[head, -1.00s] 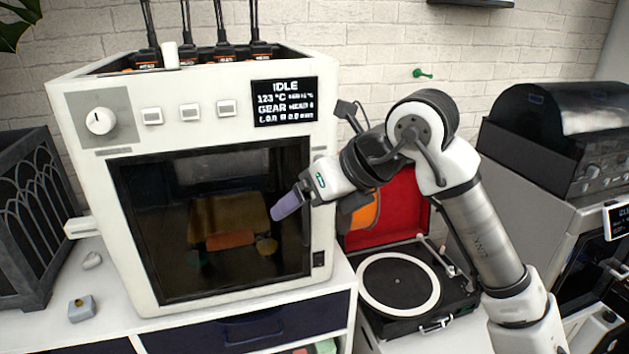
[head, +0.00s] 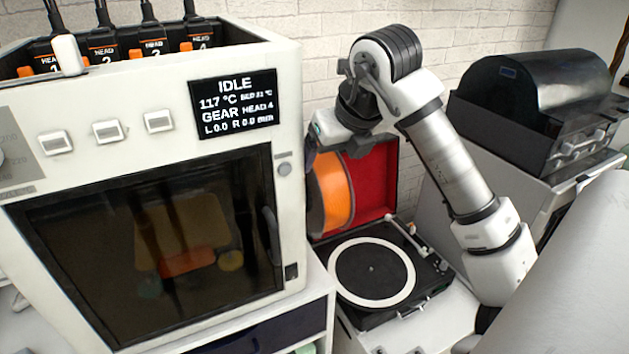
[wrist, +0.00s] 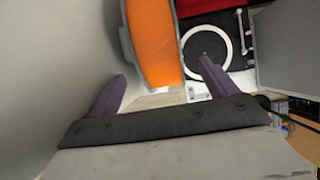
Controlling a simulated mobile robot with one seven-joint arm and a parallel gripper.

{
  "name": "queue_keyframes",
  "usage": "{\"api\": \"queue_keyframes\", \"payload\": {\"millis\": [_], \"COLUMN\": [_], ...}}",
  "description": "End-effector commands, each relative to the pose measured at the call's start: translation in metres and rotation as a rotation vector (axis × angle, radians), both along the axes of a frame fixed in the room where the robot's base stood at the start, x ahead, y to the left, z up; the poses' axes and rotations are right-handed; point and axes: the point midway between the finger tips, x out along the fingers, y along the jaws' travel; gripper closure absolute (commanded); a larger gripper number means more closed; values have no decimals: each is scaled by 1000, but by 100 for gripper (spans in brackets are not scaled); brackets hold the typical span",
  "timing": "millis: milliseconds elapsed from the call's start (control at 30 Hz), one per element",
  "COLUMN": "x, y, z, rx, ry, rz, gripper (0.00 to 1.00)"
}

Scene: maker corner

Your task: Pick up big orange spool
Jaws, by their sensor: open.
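The big orange spool (head: 338,189) stands upright beside the printer's right side, in front of the record player's red lid. In the wrist view the orange spool (wrist: 154,40) lies beyond my fingers, running off the top edge. My gripper (wrist: 163,70) is open, with two purple fingers apart and nothing held; the spool's near end shows between and ahead of them. In the head view my wrist is just above the spool, and my fingers are mostly hidden. I cannot tell whether they touch it.
The white printer (head: 286,110) stands close on the left, its door shut. The record player (head: 430,290), lid open, is right of the spool. A dark-lidded machine (head: 535,90) stands further right. The brick wall is behind.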

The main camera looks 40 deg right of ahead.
Motion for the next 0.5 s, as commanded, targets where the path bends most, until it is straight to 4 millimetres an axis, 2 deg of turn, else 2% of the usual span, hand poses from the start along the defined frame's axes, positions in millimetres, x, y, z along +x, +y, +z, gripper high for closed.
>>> {"api": "queue_keyframes", "payload": {"millis": [33, 200, 400, 500], "x": [12, 42, 57, 61], "y": [-2, -9, -13, -14], "z": [3, 3, 0, -8], "rx": [2, 2, 1, 2], "ry": [2, 1, 1, 1], "rz": [3, 1, 1, 1], "gripper": [15, 15, 15, 15]}}
